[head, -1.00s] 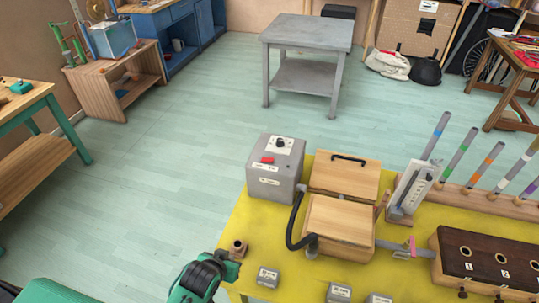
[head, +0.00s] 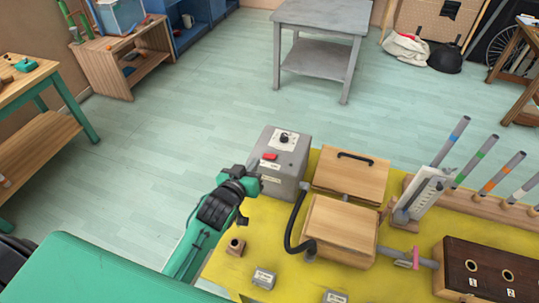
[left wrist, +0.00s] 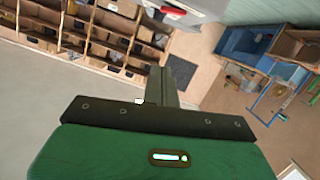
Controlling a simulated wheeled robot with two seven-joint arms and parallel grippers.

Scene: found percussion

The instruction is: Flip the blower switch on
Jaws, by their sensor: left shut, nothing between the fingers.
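The blower is a grey box (head: 281,165) at the back left corner of the yellow table in the head view, with a dark knob (head: 284,138) and labels. Its red switch (head: 269,156) is on the sloped upper front; I cannot tell its setting. My left gripper (head: 256,173) is just left of the box near the switch, shut and empty; whether it touches is unclear. In the left wrist view, the shut fingers (left wrist: 171,86) point towards the red switch (left wrist: 173,10) at the top edge. My right gripper is out of view.
A black hose (head: 292,222) runs from the box to wooden bellows boxes (head: 341,222) on its right. Small grey labelled blocks (head: 263,278) and a wooden block with a hole (head: 236,247) sit on the yellow tabletop (head: 262,222) in front.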

